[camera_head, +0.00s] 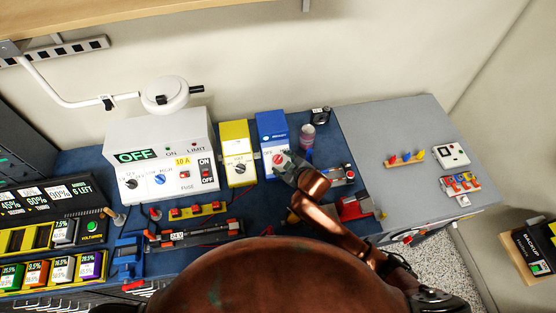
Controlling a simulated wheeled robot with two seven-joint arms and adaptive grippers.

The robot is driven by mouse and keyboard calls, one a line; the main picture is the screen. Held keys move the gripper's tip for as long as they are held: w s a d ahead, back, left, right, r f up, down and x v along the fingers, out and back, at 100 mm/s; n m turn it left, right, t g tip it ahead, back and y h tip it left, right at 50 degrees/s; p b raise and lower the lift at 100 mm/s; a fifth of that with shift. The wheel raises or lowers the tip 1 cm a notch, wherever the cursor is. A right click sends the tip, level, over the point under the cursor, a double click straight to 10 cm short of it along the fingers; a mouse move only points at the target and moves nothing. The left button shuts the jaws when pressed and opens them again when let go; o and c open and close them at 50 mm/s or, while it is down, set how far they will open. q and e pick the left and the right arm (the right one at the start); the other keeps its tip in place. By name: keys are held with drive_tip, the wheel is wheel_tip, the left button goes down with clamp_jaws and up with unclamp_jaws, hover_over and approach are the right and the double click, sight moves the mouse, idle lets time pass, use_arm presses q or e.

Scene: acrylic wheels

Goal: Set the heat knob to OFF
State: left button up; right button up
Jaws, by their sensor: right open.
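My right arm comes in from the lower right, and its gripper (287,165) is at the front of a blue box (271,130). The gripper is open, with its tips at or very near a red-marked knob (278,159) on that box; contact cannot be told. The gripper hides part of the knob's surround. A yellow box (235,135) to the left has a dark knob (240,168). A white unit (160,140) shows OFF on its display, with a black knob (131,184) and a blue knob (160,180). The word "heat" is not readable. My left gripper is not in view.
A pink-capped bottle (307,136) stands right of the blue box. A red vise-like tool (355,207) lies near my right arm. A blue clamp (128,257) and a terminal strip (198,210) are in front of the white unit. The grey surface (385,125) is partly clear.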

sight(278, 160)
drive_tip(key=shift+x, duration=2.25)
drive_tip(key=shift+d, duration=0.1)
drive_tip(key=c, duration=1.1)
